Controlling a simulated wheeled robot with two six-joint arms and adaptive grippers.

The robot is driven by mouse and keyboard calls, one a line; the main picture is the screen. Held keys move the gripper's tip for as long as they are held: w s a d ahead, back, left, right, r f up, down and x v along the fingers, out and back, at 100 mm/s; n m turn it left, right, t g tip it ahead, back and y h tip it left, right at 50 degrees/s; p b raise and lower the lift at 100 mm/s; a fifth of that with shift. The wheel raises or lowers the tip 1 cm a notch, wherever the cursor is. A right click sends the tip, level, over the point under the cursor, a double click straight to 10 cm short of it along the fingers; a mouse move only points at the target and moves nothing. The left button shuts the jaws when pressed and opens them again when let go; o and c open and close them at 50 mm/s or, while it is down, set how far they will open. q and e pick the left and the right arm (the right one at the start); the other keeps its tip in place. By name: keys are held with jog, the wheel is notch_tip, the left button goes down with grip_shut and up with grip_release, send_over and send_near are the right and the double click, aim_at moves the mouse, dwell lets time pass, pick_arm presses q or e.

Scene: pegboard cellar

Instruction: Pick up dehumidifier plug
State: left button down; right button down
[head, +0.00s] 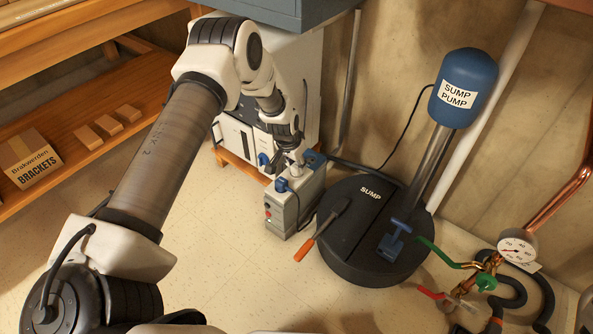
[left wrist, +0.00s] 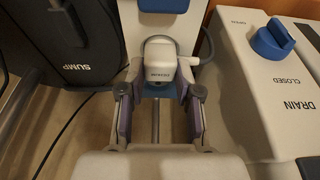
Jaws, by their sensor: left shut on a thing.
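The white dehumidifier plug (left wrist: 160,68) sits between the fingertips of my left gripper (left wrist: 160,88) in the left wrist view. Its small label is hard to read, and a grey cord loops from it. The fingers are shut on the plug from both sides. In the head view my left gripper (head: 292,150) is over the top of a grey box (head: 290,215) with blue parts and a red button. The plug is small there and partly hidden by the gripper. I cannot tell whether it touches the box. My right gripper is not in view.
A white cabinet with a blue drain knob (left wrist: 272,40) stands close beside the gripper. The black sump lid (head: 350,235) with an orange-handled tool (head: 305,250) and the blue sump pump (head: 463,88) are to the right. Shelving is at left; the floor between is clear.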

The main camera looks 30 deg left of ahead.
aim_at(296, 166)
pick_arm(q)
jog(key=shift+s+f, duration=0.1)
notch_tip(296, 166, up, 10)
jog(key=p, duration=0.6)
jog(key=w+f+b, duration=0.2)
jog(key=w+b, duration=0.4)
jog(key=w, duration=0.1)
jog(key=shift+w+d, duration=0.3)
jog(key=shift+w, duration=0.05)
jog(key=shift+f, duration=0.1)
